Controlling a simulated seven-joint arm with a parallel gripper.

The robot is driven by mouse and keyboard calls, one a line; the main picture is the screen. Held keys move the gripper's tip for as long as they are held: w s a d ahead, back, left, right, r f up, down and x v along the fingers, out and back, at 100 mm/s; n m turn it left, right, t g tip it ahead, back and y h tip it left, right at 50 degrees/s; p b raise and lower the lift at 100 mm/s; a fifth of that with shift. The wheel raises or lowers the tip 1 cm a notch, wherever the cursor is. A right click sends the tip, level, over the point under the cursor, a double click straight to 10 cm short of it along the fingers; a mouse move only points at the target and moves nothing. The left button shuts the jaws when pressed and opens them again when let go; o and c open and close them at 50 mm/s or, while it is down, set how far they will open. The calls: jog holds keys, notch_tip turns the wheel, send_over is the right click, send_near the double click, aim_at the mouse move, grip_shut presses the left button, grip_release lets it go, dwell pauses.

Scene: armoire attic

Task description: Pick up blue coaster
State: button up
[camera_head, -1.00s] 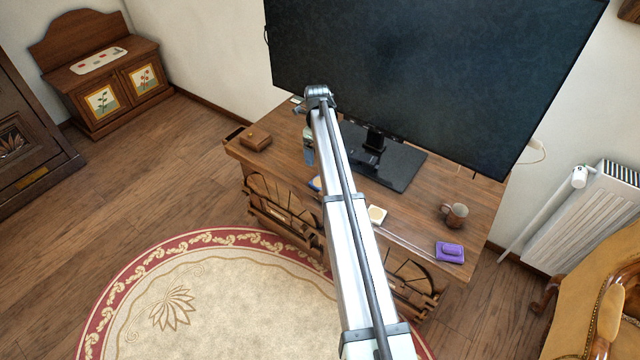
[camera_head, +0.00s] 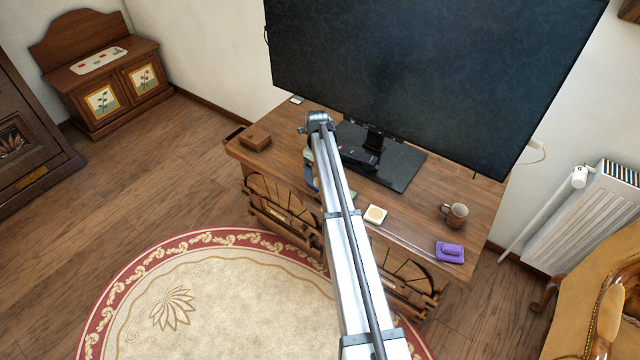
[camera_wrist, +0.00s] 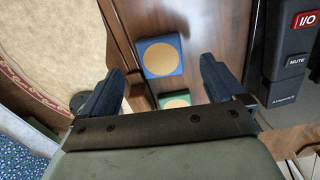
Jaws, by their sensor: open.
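The blue coaster (camera_wrist: 160,57) is a blue square with a tan round centre, lying flat on the wooden desk in the wrist view. My gripper (camera_wrist: 162,70) is open and empty above it, with one dark finger to each side in the picture and the coaster between and slightly beyond the tips. A green coaster (camera_wrist: 175,99) with a tan centre lies just nearer, partly hidden by my gripper. In the head view my arm covers most of my gripper, and I cannot make out the blue coaster there.
The desk (camera_head: 410,220) also holds a cream-topped coaster (camera_head: 375,214), a mug (camera_head: 455,214), a purple item (camera_head: 450,252) and a wooden box (camera_head: 255,138). A large monitor (camera_head: 430,70) stands behind.

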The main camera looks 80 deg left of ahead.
jog(key=shift+w+d+f, duration=0.15)
jog(key=shift+f, duration=2.45)
jog(key=shift+c, duration=0.2)
jog(key=c, duration=1.1)
jog(key=shift+r, duration=0.15)
